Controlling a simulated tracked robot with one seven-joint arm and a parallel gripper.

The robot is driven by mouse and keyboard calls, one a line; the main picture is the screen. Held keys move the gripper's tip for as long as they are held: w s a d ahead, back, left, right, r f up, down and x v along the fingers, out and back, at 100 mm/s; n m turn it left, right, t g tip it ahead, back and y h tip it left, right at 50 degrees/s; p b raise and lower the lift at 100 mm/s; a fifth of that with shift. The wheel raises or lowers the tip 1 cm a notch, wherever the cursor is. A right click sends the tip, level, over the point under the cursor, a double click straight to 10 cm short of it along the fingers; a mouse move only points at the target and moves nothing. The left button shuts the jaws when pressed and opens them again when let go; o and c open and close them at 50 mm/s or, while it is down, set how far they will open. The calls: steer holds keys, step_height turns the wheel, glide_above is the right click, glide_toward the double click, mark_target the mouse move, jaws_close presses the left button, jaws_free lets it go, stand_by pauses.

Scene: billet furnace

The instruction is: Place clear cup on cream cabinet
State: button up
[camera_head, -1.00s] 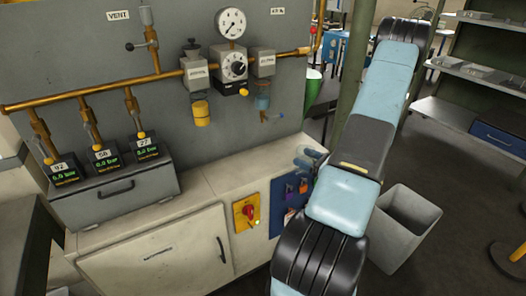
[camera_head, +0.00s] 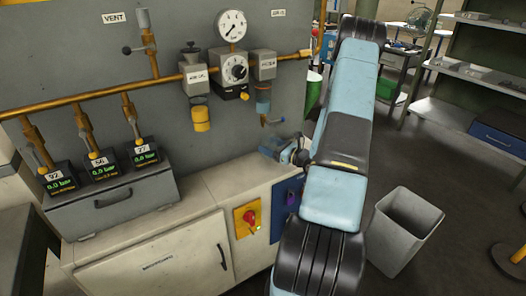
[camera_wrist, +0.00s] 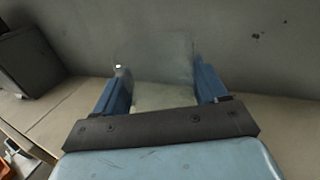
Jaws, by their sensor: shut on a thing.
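The clear cup (camera_wrist: 163,72) is a faint see-through shape between the two blue fingers of my gripper (camera_wrist: 162,88) in the wrist view. The gripper is shut on it. In the head view my gripper (camera_head: 273,148) is over the right end of the cream cabinet top, close to the grey back panel. I cannot make out the cup there. The cream cabinet (camera_head: 157,262) stands below the panel. Its top also shows on both sides of the gripper in the wrist view (camera_wrist: 52,112). Whether the cup touches the top is unclear.
A grey box with several gauge displays (camera_head: 112,200) stands on the cabinet's left part. Regulators with a yellow bowl (camera_head: 201,116) and brass pipes are on the grey panel (camera_head: 90,60). The cabinet top between box and gripper is bare. A grey bin (camera_head: 400,232) stands at right.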

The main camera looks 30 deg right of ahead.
steer(key=shift+x, duration=1.3)
steer(key=shift+w+a+f, duration=0.1)
steer(key=shift+w+f, duration=0.1)
steer(key=shift+f, duration=0.7)
steer(key=shift+w+f, duration=0.15)
steer(key=shift+f, duration=0.75)
steer(key=o, duration=1.1)
steer(key=shift+c, duration=0.2)
steer(key=shift+s, duration=0.1)
